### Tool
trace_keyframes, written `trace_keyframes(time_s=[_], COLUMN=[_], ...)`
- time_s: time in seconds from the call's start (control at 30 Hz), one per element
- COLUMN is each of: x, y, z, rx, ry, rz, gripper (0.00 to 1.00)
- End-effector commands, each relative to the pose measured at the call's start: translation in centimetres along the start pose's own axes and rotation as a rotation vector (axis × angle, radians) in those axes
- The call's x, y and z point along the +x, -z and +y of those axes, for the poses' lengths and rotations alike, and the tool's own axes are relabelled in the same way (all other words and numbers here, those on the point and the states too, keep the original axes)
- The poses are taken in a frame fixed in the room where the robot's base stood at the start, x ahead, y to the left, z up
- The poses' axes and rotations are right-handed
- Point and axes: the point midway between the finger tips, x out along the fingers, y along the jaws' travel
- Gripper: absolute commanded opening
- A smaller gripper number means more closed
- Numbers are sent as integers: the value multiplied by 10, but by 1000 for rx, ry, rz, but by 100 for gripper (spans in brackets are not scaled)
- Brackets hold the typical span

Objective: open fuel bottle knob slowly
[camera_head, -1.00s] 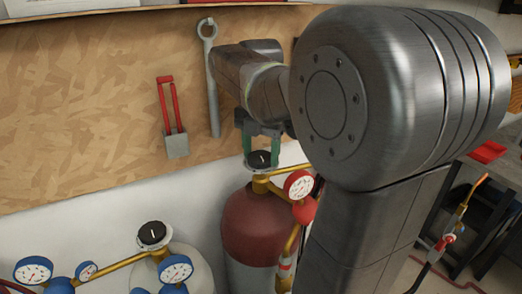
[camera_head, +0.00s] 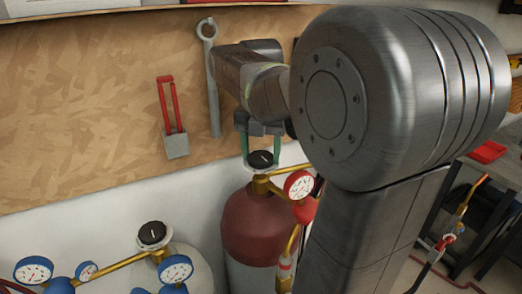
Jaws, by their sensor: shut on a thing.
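The fuel bottle (camera_head: 252,225) is the dark red cylinder with a white lower part, standing upright against the wall. Its black knob (camera_head: 261,159) with a white mark sits on top, above a brass valve and a red-rimmed gauge (camera_head: 299,184). My gripper (camera_head: 261,154) points down over the knob, with its green fingers on either side of it and shut on it. My arm's large grey link hides part of the area right of the bottle.
A second, pale bottle (camera_head: 190,268) with a black knob (camera_head: 152,233) and blue gauges (camera_head: 176,268) stands at the left. A wrench (camera_head: 212,85) and a red-handled tool (camera_head: 172,118) hang on the wooden board. A torch (camera_head: 446,240) and red tray (camera_head: 488,152) are at the right.

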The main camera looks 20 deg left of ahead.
Motion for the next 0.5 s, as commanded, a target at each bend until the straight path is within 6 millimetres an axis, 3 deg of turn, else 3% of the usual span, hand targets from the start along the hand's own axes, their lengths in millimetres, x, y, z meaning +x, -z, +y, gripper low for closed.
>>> trace_keyframes(time_s=[0.03,0.07,0.17,0.5], x=[0,0,0,-2], y=[0,0,0,0], z=[0,0,0,0], rx=[0,0,0,1], ry=[-1,-1,0,0], rz=[0,0,0,-1], gripper=[33,58,77,77])
